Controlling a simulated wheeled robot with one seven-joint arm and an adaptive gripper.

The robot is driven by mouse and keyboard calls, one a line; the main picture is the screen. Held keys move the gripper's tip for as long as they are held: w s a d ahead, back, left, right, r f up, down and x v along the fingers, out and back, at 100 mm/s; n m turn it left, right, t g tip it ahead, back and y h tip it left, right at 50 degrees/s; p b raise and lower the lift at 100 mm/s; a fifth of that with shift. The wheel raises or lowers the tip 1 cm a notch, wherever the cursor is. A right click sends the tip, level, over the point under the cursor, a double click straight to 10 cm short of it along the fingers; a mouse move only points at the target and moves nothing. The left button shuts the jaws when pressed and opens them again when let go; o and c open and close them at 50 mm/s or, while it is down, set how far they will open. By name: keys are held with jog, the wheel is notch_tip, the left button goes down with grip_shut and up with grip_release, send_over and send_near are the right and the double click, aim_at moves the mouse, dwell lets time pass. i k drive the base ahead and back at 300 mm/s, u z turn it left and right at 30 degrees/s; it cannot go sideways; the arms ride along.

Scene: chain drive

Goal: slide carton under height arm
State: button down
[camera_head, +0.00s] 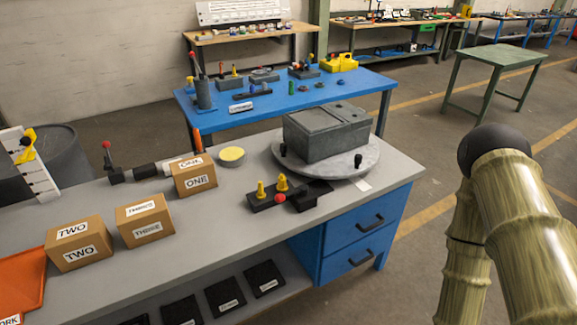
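Three brown cartons stand apart on the grey workbench (250,215). Carton TWO (78,243) is at the left front, carton THREE (145,221) is to its right, and carton ONE (195,176) is farther back. A white upright scale (38,183) with a yellow arm (25,150) and a dark knob stands at the far left; it looks like the height arm. No carton is under it. My arm (520,225) rises at the right, off the bench, and my gripper is out of view.
An orange tray (22,285) lies at the left front. A red-knobbed lever device (125,172) and a yellow-topped disc (231,155) are near carton ONE. A block with yellow pegs (265,200) and a turntable with a grey box (325,132) occupy the right.

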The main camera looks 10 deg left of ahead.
aim_at(196, 174)
jog(key=z, duration=1.2)
jog(key=i, duration=1.3)
jog(key=u, duration=3)
